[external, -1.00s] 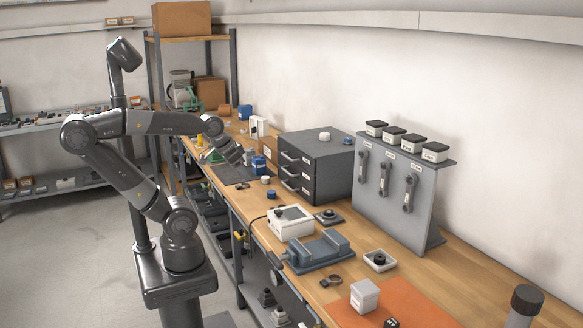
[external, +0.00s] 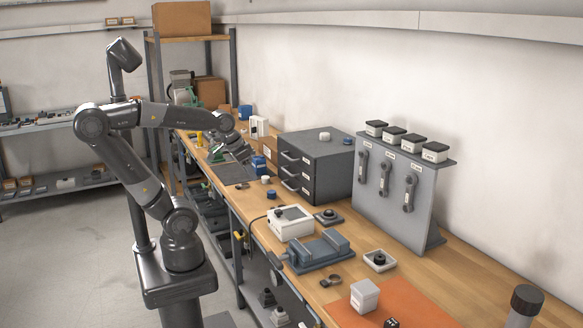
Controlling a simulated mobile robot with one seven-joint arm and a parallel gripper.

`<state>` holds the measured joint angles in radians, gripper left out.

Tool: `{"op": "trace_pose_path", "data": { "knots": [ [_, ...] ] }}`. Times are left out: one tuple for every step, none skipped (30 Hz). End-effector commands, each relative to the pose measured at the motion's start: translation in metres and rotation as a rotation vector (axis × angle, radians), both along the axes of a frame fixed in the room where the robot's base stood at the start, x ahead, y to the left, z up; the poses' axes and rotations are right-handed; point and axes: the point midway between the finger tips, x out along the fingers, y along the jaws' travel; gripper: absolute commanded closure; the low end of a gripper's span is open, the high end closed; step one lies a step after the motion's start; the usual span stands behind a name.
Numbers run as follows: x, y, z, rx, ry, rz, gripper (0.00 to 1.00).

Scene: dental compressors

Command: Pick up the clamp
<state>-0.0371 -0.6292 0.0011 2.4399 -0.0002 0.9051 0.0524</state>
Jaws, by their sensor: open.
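My gripper (external: 244,154) is open above the dark mat (external: 234,174) on the far part of the workbench, close to a blue block (external: 258,164). Its fingers are small and partly blurred in this view. I cannot tell for certain which thing is the clamp. A small dark ring-shaped piece (external: 242,186) lies at the mat's near edge, and a similar dark ring-shaped piece (external: 331,281) lies on the near part of the bench, well away from my gripper. Anything directly under the gripper is hidden.
A grey drawer cabinet (external: 327,168) stands right of the mat against the wall. A white box device (external: 290,224), a blue-grey vise (external: 319,252) and an upright tool panel (external: 393,213) stand nearer. Bare wood shows along the bench's right side (external: 460,262).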

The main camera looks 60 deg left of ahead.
Motion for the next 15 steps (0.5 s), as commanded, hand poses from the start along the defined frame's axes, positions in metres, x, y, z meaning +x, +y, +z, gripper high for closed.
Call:
{"op": "trace_pose_path", "data": {
  "knots": [
    [0.012,0.005,-0.003,0.006,0.031,0.001,0.49],
    [0.018,0.008,-0.005,0.008,0.048,-0.002,0.49],
    [0.027,0.012,-0.007,0.013,0.069,-0.005,0.49],
    [0.033,0.016,-0.009,0.016,0.085,-0.007,0.49],
    [0.04,0.019,-0.012,0.018,0.101,-0.01,0.49],
    [0.048,0.023,-0.015,0.022,0.122,-0.014,0.49],
    [0.055,0.027,-0.018,0.023,0.138,-0.016,0.49],
    [0.061,0.031,-0.021,0.025,0.153,-0.019,0.49],
    [0.07,0.036,-0.026,0.026,0.174,-0.024,0.49],
    [0.076,0.04,-0.029,0.028,0.19,-0.026,0.49],
    [0.082,0.044,-0.033,0.028,0.205,-0.03,0.49],
    [0.09,0.049,-0.039,0.028,0.226,-0.034,0.49],
    [0.096,0.054,-0.044,0.028,0.243,-0.037,0.49],
    [0.102,0.058,-0.048,0.027,0.258,-0.039,0.49],
    [0.11,0.064,-0.055,0.027,0.278,-0.046,0.49]
  ]
}}
